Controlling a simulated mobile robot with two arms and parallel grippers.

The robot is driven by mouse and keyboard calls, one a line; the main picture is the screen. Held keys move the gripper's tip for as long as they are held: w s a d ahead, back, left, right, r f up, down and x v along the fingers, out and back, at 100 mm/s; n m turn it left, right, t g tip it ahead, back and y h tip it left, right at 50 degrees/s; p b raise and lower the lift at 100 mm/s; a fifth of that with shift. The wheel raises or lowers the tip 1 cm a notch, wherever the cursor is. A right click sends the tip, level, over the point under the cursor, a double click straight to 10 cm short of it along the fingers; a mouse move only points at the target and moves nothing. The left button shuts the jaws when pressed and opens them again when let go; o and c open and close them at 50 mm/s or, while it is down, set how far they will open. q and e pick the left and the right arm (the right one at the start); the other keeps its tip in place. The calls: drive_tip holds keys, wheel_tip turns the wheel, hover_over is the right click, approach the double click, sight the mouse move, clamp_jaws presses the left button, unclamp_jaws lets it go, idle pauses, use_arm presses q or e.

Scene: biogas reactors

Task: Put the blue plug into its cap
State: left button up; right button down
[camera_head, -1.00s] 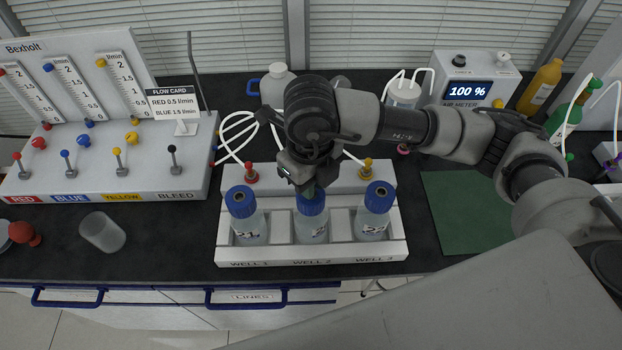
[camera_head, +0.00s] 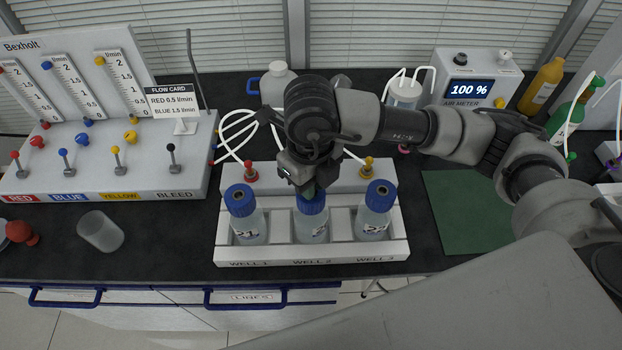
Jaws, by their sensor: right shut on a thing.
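A white rack (camera_head: 312,256) holds three bottles with blue caps. The left bottle's cap (camera_head: 240,199) and the right bottle's cap (camera_head: 380,195) each show a dark hole in the top. My right gripper (camera_head: 310,188) points down over the middle bottle's blue cap (camera_head: 311,204) and hides its top. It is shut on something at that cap. The blue plug itself cannot be made out; the gripper covers that spot. My left gripper is not in view.
A red plug (camera_head: 251,172) and a yellow plug (camera_head: 367,168) stand on the rack's rear ledge. The flow panel (camera_head: 100,185) is at left, an empty beaker (camera_head: 100,231) before it. A green mat (camera_head: 465,212) lies at right. The air meter (camera_head: 470,85) stands behind.

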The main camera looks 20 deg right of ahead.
drive_tip(key=shift+f+b, duration=0.3)
drive_tip(key=shift+b, duration=0.05)
idle(0.6)
drive_tip(key=c, duration=1)
unclamp_jaws()
wheel_tip(320, 180, up, 11)
drive_tip(key=shift+f+b, duration=0.1)
drive_tip(key=shift+b, duration=0.7)
drive_tip(key=shift+f, duration=0.1)
